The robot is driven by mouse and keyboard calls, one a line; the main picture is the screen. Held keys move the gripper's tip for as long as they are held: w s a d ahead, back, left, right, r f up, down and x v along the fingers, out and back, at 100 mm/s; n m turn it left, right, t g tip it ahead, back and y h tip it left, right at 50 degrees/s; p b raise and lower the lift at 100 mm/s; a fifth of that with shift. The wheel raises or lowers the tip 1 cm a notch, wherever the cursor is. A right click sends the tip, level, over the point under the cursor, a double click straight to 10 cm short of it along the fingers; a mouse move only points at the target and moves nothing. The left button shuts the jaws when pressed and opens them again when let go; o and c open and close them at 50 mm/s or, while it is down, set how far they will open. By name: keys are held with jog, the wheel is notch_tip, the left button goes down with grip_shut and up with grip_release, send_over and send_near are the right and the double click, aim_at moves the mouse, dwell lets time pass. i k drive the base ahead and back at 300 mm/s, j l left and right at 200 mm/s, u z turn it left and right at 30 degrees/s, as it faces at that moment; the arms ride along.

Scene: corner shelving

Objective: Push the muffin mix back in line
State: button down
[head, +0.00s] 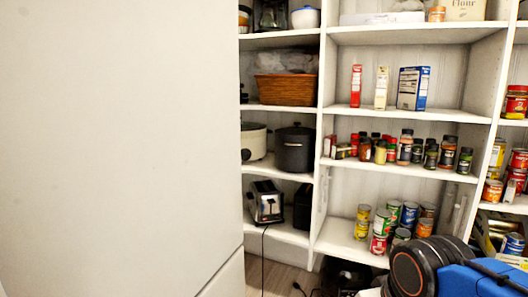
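Three upright boxes stand on the shelf (340,108) at mid-height of the right-hand unit: a narrow red box (356,86), a narrow cream box (381,88) and a wider blue-and-white box (413,88). Their labels are too small to read, so I cannot tell which is the muffin mix. All three stand apart, near the shelf's front edge. My arm shows at the bottom right, well below and apart from the boxes. My gripper's fingers are not in view.
Spice jars (405,148) fill the shelf below, and cans (380,222) stand lower down. A wicker basket (286,90) is to the left. A large pale panel (120,150) fills the left side. Free room remains between the boxes and beside them.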

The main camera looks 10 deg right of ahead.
aim_at(384, 72)
jog(key=l+z, duration=0.1)
jog(key=z, duration=0.3)
jog(key=i+l+z, duration=0.1)
jog(key=z, duration=0.3)
jog(key=i+z, duration=0.1)
jog(key=z, duration=0.25)
jog(key=l+z, duration=0.1)
jog(key=z, duration=0.3)
jog(key=i, duration=0.25)
